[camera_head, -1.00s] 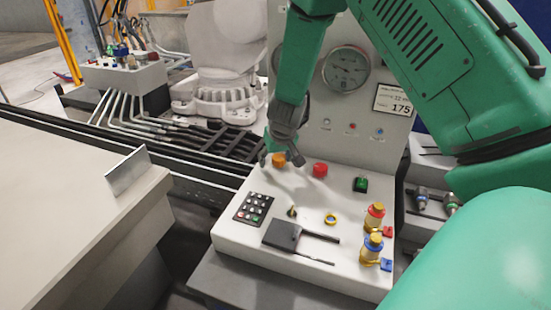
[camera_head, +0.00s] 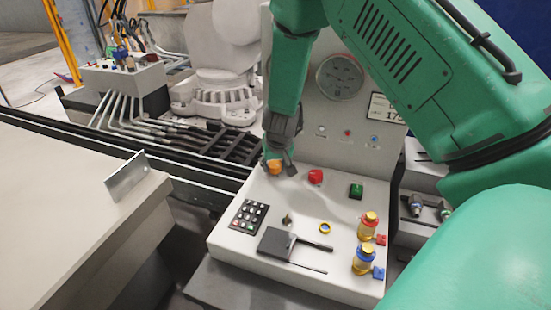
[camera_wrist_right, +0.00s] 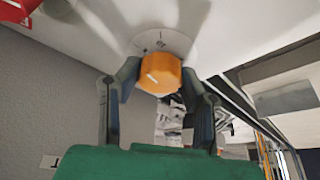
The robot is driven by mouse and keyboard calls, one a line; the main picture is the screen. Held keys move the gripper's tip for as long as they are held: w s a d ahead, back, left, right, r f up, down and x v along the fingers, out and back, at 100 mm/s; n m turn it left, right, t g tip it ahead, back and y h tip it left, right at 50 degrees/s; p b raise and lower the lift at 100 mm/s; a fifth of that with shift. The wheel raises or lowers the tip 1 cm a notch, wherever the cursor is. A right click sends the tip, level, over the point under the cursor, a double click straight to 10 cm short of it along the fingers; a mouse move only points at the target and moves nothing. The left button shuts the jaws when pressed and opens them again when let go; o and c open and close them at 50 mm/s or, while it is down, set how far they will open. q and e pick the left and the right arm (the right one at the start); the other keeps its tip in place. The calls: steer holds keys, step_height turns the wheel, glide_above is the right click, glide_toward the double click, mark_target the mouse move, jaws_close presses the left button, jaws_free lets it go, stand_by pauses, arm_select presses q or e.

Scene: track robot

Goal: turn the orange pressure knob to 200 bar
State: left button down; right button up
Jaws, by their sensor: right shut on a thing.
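The orange pressure knob (camera_head: 275,167) sits at the back left of the white control panel. In the right wrist view the knob (camera_wrist_right: 160,73) has a white pointer mark and a pale dial plate behind it. My right gripper (camera_head: 283,163) is at the knob, shut on it with a finger on each side; it also shows in the right wrist view (camera_wrist_right: 162,80). A round gauge (camera_head: 340,76) stands on the upright panel; its needle is too small to read. A display sign (camera_head: 388,108) beside it is partly covered by my arm, with "17" legible. My left gripper is not in view.
A red button (camera_head: 316,176) is close right of the knob, and a green switch (camera_head: 356,190) further right. A keypad (camera_head: 249,216), a black box (camera_head: 276,241) and brass fittings (camera_head: 366,225) are nearer the front. A beige table (camera_head: 60,215) stands at left.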

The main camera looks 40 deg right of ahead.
steer(key=shift+m+h+p, duration=0.3)
steer(key=shift+m+p, duration=0.25)
steer(key=shift+m, duration=0.05)
steer(key=o, duration=1.1)
steer(key=shift+o, duration=0.2)
steer(key=v, duration=1.2)
steer(key=shift+w, duration=0.2)
steer(key=shift+f, duration=0.1)
